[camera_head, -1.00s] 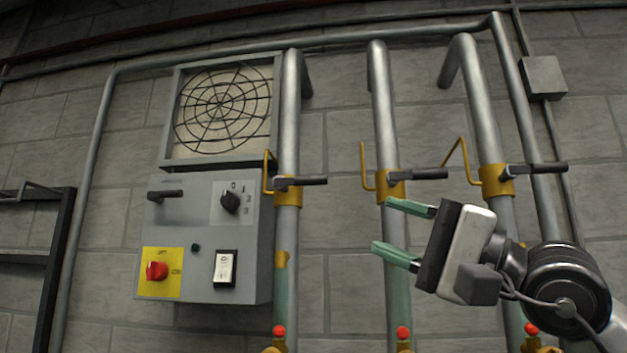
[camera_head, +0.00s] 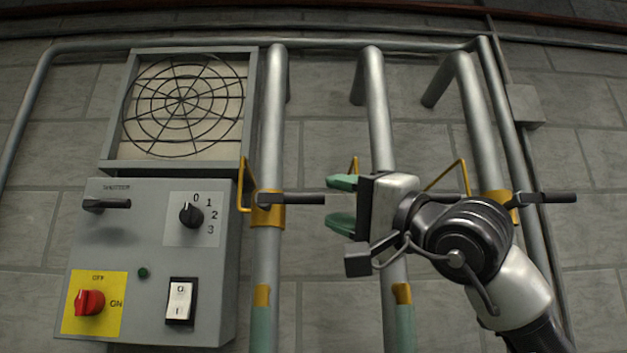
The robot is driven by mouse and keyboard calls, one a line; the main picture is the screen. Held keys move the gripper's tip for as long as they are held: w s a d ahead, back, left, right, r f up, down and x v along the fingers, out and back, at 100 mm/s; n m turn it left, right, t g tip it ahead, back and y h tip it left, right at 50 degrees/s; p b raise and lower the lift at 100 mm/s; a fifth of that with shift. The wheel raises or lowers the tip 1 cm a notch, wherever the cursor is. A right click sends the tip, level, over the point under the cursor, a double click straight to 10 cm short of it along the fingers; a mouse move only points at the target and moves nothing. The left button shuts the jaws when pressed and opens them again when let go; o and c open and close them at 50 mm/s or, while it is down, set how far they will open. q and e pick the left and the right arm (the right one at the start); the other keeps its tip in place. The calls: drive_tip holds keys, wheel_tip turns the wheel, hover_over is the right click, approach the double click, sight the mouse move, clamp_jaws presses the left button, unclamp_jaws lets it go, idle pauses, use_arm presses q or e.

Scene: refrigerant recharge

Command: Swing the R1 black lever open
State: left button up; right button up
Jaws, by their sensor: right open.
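Three vertical pipes each carry a yellow valve with a black lever. No R1 label is readable, so I cannot tell from a label which lever is R1. The left pipe's black lever (camera_head: 295,199) points right, level, from its yellow valve collar (camera_head: 266,216). My right gripper (camera_head: 333,204) is open, its green fingers pointing left. The lever's free end lies at the gap between the fingertips, with one above and one below; I cannot tell contact or depth. The right pipe's black lever (camera_head: 550,198) also points right. The middle pipe's lever is hidden behind my gripper. My left gripper is not in view.
A grey control box (camera_head: 150,250) with a red switch (camera_head: 89,302) and a black dial (camera_head: 191,215) hangs left of the pipes. A fan grille (camera_head: 181,100) is above it. Bent yellow rods (camera_head: 243,185) stand beside the valves. A grey junction box (camera_head: 525,105) is at right.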

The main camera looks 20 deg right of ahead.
sight(316, 199)
drive_tip(key=x, duration=0.1)
drive_tip(key=p+x, duration=0.1)
drive_tip(key=x, duration=0.2)
drive_tip(key=shift+w+a+f, duration=0.2)
drive_tip(key=shift+w+a, duration=0.05)
drive_tip(key=shift+w, duration=0.05)
drive_tip(key=shift+w+a+r+p, duration=0.1)
drive_tip(key=shift+w+a+p, duration=0.35)
drive_tip(key=shift+w, duration=0.15)
drive_tip(key=shift+s+d, duration=0.2)
drive_tip(key=shift+w+a, duration=0.1)
drive_tip(key=shift+w, duration=0.05)
drive_tip(key=c, duration=0.5)
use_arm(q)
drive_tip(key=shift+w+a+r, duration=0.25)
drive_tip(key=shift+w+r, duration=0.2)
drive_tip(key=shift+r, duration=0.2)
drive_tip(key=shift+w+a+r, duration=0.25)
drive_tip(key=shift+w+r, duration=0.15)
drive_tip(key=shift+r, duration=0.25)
use_arm(e)
clamp_jaws()
